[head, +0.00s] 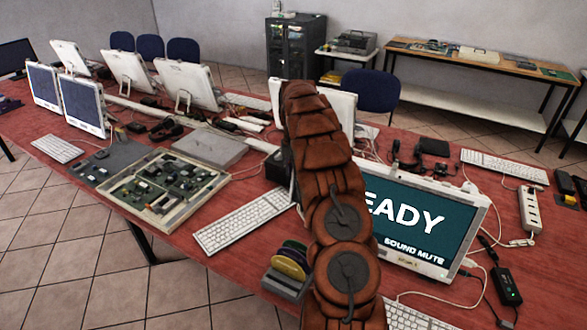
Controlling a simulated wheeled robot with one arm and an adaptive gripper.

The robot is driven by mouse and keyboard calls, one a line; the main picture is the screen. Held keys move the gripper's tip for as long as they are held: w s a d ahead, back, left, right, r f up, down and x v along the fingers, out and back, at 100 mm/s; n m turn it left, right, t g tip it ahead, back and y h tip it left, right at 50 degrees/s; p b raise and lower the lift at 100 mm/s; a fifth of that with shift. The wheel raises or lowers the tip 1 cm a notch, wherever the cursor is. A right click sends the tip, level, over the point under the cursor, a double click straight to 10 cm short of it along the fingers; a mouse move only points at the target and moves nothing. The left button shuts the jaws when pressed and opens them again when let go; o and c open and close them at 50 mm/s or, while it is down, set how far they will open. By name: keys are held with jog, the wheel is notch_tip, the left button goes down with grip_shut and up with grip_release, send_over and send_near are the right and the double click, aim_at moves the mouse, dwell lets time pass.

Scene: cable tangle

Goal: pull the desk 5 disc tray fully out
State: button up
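A white all-in-one computer (440,222) stands on the red table right of centre. Its teal screen shows "...ADY" and "SOUND MUTE", with the left part hidden behind my arm. A small tag (407,262) on its lower frame is too small to read. No disc tray can be made out on the computer; its left side is covered by my arm. A small grey holder (284,284) with several upright discs (290,262) stands left of my arm. My brown arm rises through the middle of the picture. My gripper is not visible.
A white keyboard (242,221) lies left of my arm, and another (415,318) at the bottom edge. An open circuit-board case (160,187) is at left. A power strip (530,209), a black adapter (506,285) and cables crowd the right. Tiled floor is free at lower left.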

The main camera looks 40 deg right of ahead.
jog(key=shift+f, duration=0.1)
grip_shut()
dwell(0.5)
